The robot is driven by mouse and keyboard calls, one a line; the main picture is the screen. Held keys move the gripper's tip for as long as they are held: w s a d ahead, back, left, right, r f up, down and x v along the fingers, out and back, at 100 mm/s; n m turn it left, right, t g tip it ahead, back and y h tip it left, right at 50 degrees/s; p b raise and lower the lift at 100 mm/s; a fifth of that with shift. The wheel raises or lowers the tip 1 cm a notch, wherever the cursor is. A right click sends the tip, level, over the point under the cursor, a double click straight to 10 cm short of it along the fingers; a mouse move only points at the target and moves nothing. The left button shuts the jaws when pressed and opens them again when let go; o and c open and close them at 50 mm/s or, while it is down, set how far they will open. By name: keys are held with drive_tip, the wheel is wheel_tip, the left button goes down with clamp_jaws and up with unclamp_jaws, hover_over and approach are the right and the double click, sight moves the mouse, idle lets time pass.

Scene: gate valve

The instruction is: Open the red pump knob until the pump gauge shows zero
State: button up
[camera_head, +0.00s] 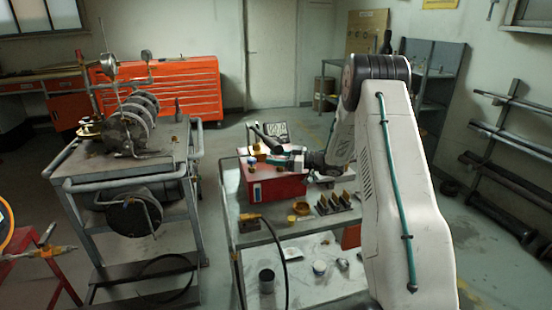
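The pump (128,132) stands on the left grey cart, a metal assembly with several round discs and thin pipes. A round gauge (108,64) sits on top of its pipework, and a second round gauge-like part (146,56) is to its right. The dials are too small to read. A brass fitting (90,128) is at the pump's left side. I cannot clearly make out a red knob; the orange cabinet behind blends with the pipework. My gripper (268,153) is over the red box on the middle cart, well right of the pump. Its finger opening is too small to judge.
The left cart (85,183) has a raised rail. The middle cart (258,238) carries a red box (270,187), small tools and cans. Bare floor (212,150) lies between the carts. An orange drawer cabinet (190,85) stands behind. A red stand (45,270) is at lower left.

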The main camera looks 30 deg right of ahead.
drive_tip(key=v, duration=0.8)
drive_tip(key=shift+w, duration=0.1)
idle(0.3)
